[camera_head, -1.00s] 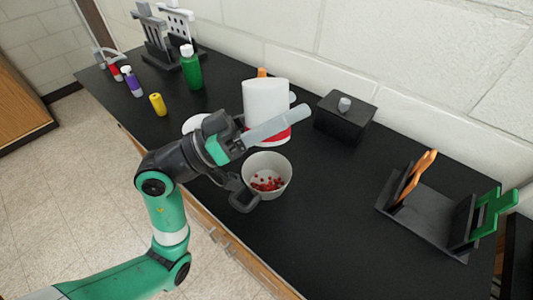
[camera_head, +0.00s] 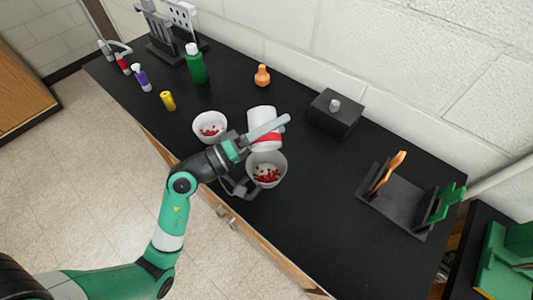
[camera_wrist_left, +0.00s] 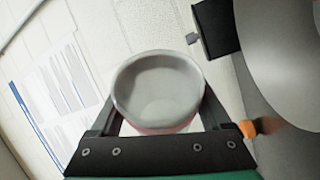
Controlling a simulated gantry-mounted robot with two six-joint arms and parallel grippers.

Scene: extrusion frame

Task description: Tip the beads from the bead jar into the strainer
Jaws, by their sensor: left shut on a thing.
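My left gripper (camera_head: 262,132) is shut on a white jar with a red band (camera_head: 263,115), taken to be the bead jar. The wrist view shows the jar (camera_wrist_left: 158,90) between the fingers, its round mouth facing the camera and no beads visible inside. Just in front of the jar in the head view is a pale round bowl (camera_head: 281,174) with red beads in it. A second white bowl (camera_head: 210,117) with red beads stands to its left. I cannot tell which is the strainer, or whether the jar touches the near bowl. My right gripper is not in view.
A black box with a grey knob (camera_head: 335,114) and an orange bottle (camera_head: 262,76) stand behind. Green (camera_head: 195,65), purple (camera_head: 141,79) and yellow (camera_head: 168,101) containers are at left. A black rack with orange and green tools (camera_head: 393,209) is at right. The middle right bench is clear.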

